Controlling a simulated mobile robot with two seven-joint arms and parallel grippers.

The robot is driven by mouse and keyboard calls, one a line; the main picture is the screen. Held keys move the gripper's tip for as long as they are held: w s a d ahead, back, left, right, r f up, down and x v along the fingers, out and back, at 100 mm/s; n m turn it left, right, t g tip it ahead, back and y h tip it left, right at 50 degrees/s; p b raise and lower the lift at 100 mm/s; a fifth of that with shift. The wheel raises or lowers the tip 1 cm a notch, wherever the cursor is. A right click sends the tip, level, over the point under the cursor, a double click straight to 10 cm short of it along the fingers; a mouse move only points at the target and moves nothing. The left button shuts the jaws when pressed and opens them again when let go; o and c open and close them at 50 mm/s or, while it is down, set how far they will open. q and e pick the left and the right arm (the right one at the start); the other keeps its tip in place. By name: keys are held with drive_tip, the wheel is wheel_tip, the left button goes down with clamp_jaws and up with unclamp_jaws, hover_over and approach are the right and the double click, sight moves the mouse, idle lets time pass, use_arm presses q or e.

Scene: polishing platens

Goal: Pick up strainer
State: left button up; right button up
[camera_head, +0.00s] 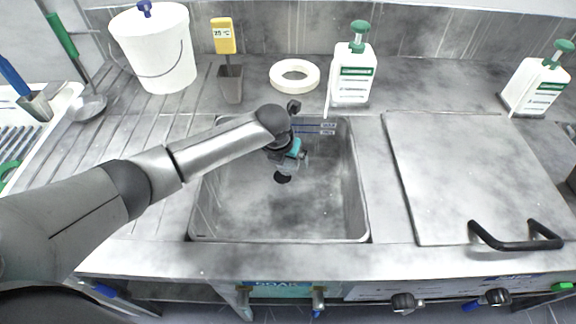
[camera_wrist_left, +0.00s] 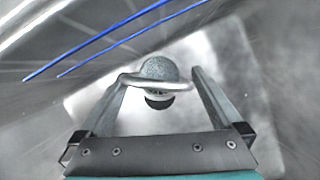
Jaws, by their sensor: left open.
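My left gripper (camera_head: 287,166) reaches down into the steel sink (camera_head: 225,205), near its middle. In the left wrist view its two fingers (camera_wrist_left: 161,76) are spread apart. Between and beyond the fingertips is a small round, speckled grey piece, which looks like the strainer (camera_wrist_left: 158,68). A pale loop or rim crosses in front of it, and a dark round patch shows just below. I cannot tell whether either finger touches it. In the head view only a small dark round shape shows under the gripper; the hand covers much of that area. My right gripper is not in view.
The sink walls (camera_head: 361,190) stand close around the hand, with blue lines (camera_wrist_left: 120,40) on one. A handled lid (camera_head: 470,170) lies right.

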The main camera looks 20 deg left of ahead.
use_arm(q)
drive_tip(key=shift+w+f, duration=0.1)
drive_tip(key=shift+f, duration=0.05)
drive_tip(key=shift+c, duration=0.4)
drive_tip(key=c, duration=1.5)
